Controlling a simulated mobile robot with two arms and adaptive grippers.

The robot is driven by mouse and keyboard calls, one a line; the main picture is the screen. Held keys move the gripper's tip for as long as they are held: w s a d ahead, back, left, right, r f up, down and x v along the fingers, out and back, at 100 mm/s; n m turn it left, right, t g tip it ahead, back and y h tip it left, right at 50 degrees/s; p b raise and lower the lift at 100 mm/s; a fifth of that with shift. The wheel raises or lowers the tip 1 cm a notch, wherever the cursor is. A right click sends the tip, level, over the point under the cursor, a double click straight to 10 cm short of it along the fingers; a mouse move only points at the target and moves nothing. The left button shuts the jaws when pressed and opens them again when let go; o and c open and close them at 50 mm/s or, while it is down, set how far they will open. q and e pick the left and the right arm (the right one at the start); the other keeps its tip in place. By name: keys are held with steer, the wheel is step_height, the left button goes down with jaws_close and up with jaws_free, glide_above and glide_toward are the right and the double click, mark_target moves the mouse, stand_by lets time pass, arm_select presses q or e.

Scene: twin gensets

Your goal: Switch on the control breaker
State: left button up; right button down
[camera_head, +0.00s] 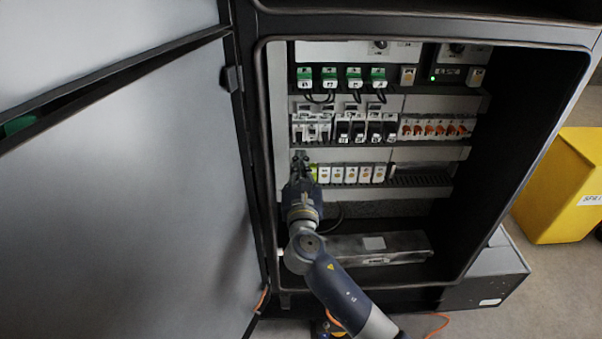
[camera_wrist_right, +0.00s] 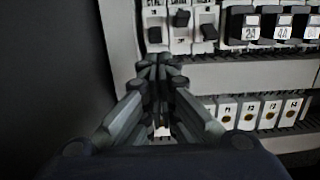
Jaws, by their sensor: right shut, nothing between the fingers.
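A row of small white breakers (camera_head: 311,129) with dark levers sits at the left of the middle rail in the open cabinet. In the wrist view the left breaker's lever (camera_wrist_right: 155,35) sits low, the middle one's lever (camera_wrist_right: 181,18) sits higher and the right one's lever (camera_wrist_right: 208,32) sits low. I cannot read which is the control breaker. My right gripper (camera_head: 300,158) is shut and empty just below the left breakers; its tips (camera_wrist_right: 155,64) show under the left breaker in the wrist view. Contact cannot be told. My left gripper is not in view.
Black numbered modules (camera_head: 366,129) and orange-marked terminals (camera_head: 436,129) continue right on the rail. White fuse-like modules (camera_head: 351,174) are below, green ones (camera_head: 341,78) above. The cabinet door (camera_head: 130,190) stands open at left. A yellow bin (camera_head: 565,185) stands at right.

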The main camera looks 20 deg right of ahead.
steer(key=shift+x, duration=1.85)
steer(key=p, duration=0.3)
steer(key=s+r+g+p, duration=0.1)
steer(key=p, duration=0.3)
steer(key=r+p, duration=0.1)
steer(key=p, duration=0.3)
steer(key=shift+s+a+r, duration=0.25)
steer(key=shift+s, duration=0.1)
steer(key=shift+r, duration=0.1)
